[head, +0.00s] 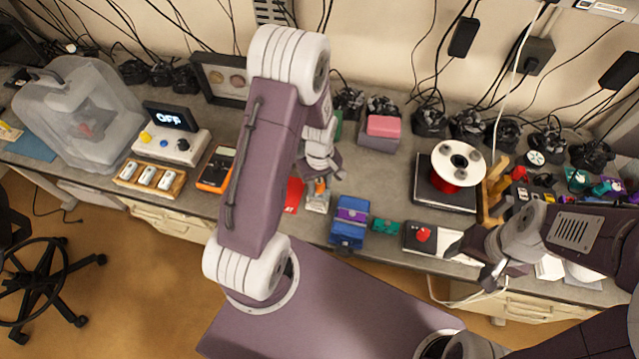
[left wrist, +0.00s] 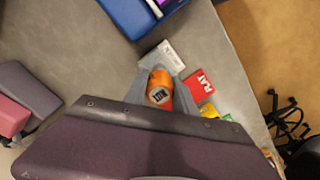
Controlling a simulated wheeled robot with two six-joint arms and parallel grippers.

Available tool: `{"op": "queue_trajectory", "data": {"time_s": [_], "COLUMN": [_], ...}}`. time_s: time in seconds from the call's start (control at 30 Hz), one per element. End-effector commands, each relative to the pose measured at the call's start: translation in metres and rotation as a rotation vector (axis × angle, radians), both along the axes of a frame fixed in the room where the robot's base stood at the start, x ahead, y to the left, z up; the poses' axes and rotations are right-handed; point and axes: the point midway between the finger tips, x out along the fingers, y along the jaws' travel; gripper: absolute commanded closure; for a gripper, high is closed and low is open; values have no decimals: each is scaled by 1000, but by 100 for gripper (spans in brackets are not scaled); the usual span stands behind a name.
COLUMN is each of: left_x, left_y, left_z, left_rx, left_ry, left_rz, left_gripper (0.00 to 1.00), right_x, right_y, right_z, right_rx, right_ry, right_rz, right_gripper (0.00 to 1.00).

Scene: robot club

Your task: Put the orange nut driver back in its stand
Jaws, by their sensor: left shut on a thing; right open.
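The orange nut driver (head: 320,188) shows as a small orange patch below my left gripper (head: 320,178). In the left wrist view its round orange end (left wrist: 160,88) sits between the grey fingers, and my left gripper (left wrist: 160,92) is shut on it. A small pale stand (head: 317,204) is directly below the driver in the head view; its labelled light edge (left wrist: 166,55) shows beside the fingers in the left wrist view. The driver's lower end is hidden, so I cannot tell whether it is inside the stand. My right gripper (head: 486,272) is open over the bench's front edge at right.
A red card (head: 293,195) lies just left of the stand. A blue box (head: 348,222) stands to the right, with an orange multimeter (head: 216,168) farther left. A pink-topped block (head: 381,130) and a red spool (head: 455,168) are behind and right.

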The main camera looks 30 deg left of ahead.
Motion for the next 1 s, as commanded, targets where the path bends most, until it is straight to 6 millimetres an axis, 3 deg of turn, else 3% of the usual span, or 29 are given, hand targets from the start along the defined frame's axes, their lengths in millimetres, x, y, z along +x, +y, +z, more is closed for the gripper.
{"op": "queue_trajectory", "data": {"time_s": [1.0], "left_x": [0], "left_y": [0], "left_z": [-17], "left_rx": [0], "left_ry": [0], "left_rz": [0], "left_gripper": [100], "right_x": [0], "right_y": [0], "right_z": [-12], "right_rx": [0], "right_ry": [0], "right_rz": [0], "right_gripper": [33]}}
